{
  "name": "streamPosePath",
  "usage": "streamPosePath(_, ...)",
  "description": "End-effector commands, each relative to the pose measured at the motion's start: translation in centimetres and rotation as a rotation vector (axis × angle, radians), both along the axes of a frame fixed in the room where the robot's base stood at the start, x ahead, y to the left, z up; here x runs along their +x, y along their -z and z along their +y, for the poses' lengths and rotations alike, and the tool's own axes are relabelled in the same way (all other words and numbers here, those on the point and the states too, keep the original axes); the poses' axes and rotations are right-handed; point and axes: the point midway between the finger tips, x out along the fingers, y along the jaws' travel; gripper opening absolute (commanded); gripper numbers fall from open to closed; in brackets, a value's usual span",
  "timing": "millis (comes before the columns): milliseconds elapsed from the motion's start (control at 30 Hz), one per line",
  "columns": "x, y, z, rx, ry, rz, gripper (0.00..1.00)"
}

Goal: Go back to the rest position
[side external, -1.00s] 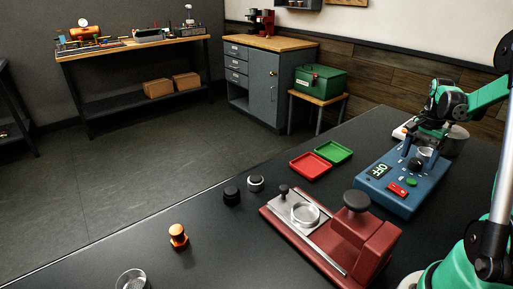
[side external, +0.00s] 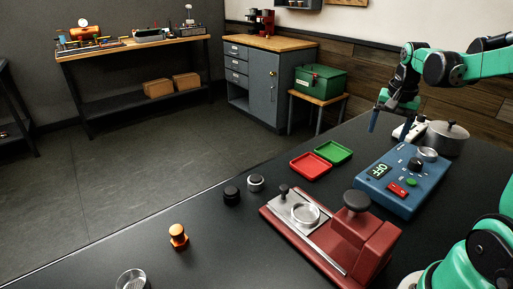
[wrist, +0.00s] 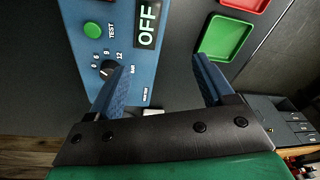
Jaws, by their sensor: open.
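My gripper (side external: 389,122) is open and empty, raised above the far part of the dark table, behind the blue test box (side external: 402,184). In the wrist view, my gripper's two blue fingers (wrist: 160,88) are spread apart with nothing between them. The blue test box (wrist: 134,60) lies below and to the left there, with its OFF display, green TEST button and dial.
A grey lidded pot (side external: 446,138) stands right of my gripper. A green tray (side external: 334,151) and a red tray (side external: 310,166) lie left of the box.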

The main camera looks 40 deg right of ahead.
Motion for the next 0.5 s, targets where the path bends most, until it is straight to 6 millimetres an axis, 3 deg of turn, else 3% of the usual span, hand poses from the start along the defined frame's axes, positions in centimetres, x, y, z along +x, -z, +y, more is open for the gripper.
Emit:
streamPosePath(33,1.1,-0.6,3.2,-0.035,-0.142,-0.034,0.75)
streamPosePath(100,2.0,-1.2,7.0,-0.087,-0.329,-0.086,0.75)
streamPosePath(300,2.2,-1.5,16.6,-0.221,-0.815,-0.241,0.75)
streamPosePath(400,1.6,-1.2,19.9,-0.271,-0.992,-0.308,0.75)
streamPosePath(500,1.1,-0.8,21.9,-0.305,-1.104,-0.355,0.75)
